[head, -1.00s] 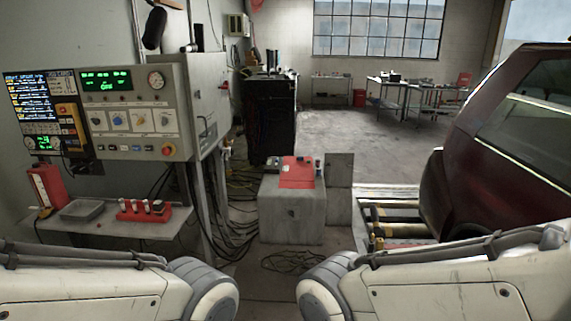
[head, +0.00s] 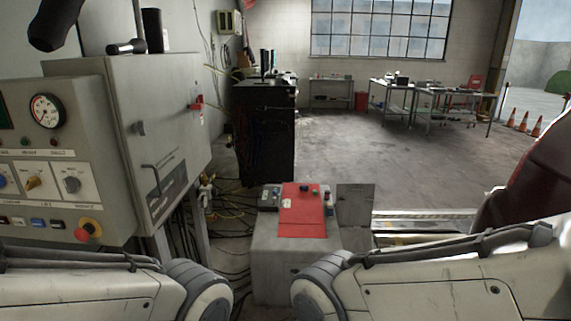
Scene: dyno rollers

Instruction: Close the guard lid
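A grey box (head: 280,262) stands on the floor ahead, between my two arms. Its top carries a red panel (head: 303,212) and a few small buttons and devices. A flat grey plate (head: 355,205) stands upright at the box's right side; it looks like the guard lid standing open, but I cannot tell for sure. My forearms show at the bottom left and bottom right, apart from the box. Both grippers are out of view. The lower right of the box is hidden by my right arm.
A grey control cabinet (head: 165,120) with a gauge and red button stands close on the left. A black cabinet (head: 266,130) is behind the box. Cables lie on the floor to its left. A dark red car (head: 530,190) is at the right. Open floor (head: 400,165) lies beyond.

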